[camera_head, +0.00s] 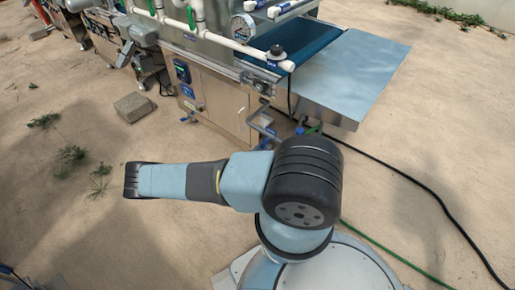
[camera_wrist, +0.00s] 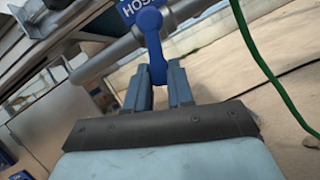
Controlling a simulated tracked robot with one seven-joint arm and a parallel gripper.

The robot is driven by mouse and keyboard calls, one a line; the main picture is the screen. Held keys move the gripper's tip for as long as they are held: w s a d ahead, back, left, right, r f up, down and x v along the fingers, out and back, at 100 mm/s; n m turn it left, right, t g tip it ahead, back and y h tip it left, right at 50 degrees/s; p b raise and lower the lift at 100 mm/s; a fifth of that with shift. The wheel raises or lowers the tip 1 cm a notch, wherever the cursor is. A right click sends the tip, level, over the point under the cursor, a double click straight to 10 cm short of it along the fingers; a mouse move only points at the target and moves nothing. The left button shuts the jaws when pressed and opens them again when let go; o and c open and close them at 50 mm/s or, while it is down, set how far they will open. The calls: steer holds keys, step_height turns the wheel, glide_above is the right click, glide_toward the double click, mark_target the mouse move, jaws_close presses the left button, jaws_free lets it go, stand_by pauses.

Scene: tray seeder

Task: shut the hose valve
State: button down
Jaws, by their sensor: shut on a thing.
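The hose valve shows in the wrist view as a blue lever handle (camera_wrist: 151,39) with a round hub at its top, on a grey pipe (camera_wrist: 105,60). The lever points down from the hub toward my gripper. My gripper (camera_wrist: 158,72) is shut on the lower end of the lever, with one finger on each side. A blue label (camera_wrist: 138,8) reading "HOS", cut off by the top edge, sits just above the hub.
A green hose (camera_head: 395,258) and a black cable (camera_head: 430,190) run over the sandy floor at right. A concrete block (camera_head: 134,107) lies at left.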

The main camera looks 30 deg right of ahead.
steer(key=shift+s+d+f+n+t+y, duration=0.15)
steer(key=shift+s+n+t, duration=0.3)
steer(key=shift+n, duration=0.5)
steer(key=shift+s+d+n+t+y, duration=0.1)
steer(key=shift+s+n+t, duration=0.15)
steer(key=shift+n+t, duration=0.5)
steer(key=shift+s+d+f+n+t+y, duration=0.15)
steer(key=shift+s+n+t, duration=0.2)
steer(key=shift+n, duration=0.75)
steer(key=c, duration=1)
jaws_free()
steer(key=shift+r, duration=0.1)
steer(key=shift+a, duration=0.1)
steer(key=v, duration=1.3)
steer(key=shift+s+a+f, duration=0.1)
steer(key=shift+a+f, duration=0.2)
steer(key=shift+f, duration=0.05)
